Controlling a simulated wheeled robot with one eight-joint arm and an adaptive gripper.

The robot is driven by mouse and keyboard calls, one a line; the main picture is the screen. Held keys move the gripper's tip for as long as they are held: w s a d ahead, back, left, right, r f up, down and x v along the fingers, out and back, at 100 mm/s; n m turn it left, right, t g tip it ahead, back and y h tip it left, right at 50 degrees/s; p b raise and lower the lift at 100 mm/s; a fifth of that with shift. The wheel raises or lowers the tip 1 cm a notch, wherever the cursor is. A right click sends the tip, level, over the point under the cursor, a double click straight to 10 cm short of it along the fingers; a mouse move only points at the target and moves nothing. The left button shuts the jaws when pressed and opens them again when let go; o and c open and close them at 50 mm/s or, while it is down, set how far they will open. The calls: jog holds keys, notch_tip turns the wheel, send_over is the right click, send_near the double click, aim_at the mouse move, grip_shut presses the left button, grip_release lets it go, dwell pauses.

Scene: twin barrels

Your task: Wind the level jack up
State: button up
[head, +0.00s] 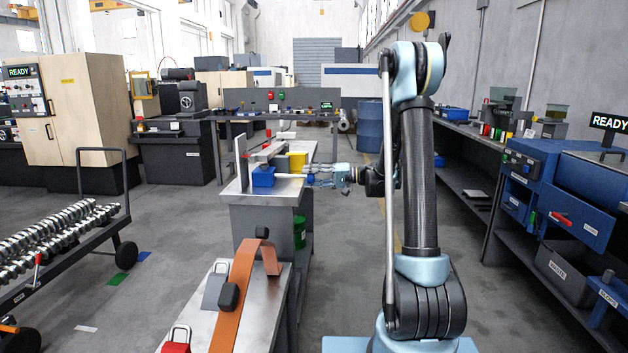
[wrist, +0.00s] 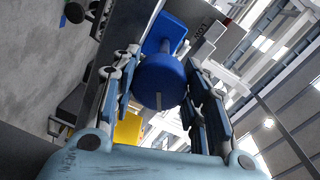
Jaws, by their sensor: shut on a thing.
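A blue block-shaped body (head: 263,177), which looks like the level jack, stands on the grey bench. A pale shaft (head: 289,176) runs from it to the right toward my gripper (head: 314,175). In the wrist view a round blue knob (wrist: 160,82) sits between the two fingers of my gripper (wrist: 160,95), with the blue body (wrist: 166,32) behind it. My gripper is shut on the knob. The far side of the jack is hidden.
A yellow block (head: 297,160) stands on the bench (head: 235,188) behind the jack; it also shows in the wrist view (wrist: 128,128). An upright grey plate (head: 241,160) stands left. A nearer bench carries an orange strap (head: 232,298).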

jog(key=shift+w+d+m, duration=0.1)
jog(key=shift+w+m, duration=0.05)
jog(key=shift+m, duration=0.75)
jog(key=shift+f, duration=0.1)
dwell(0.8)
jog(key=o, duration=1)
jog(key=shift+o, duration=0.6)
jog(key=d, duration=1.2)
jog(key=shift+s+r, duration=0.35)
jog(key=shift+c, duration=0.2)
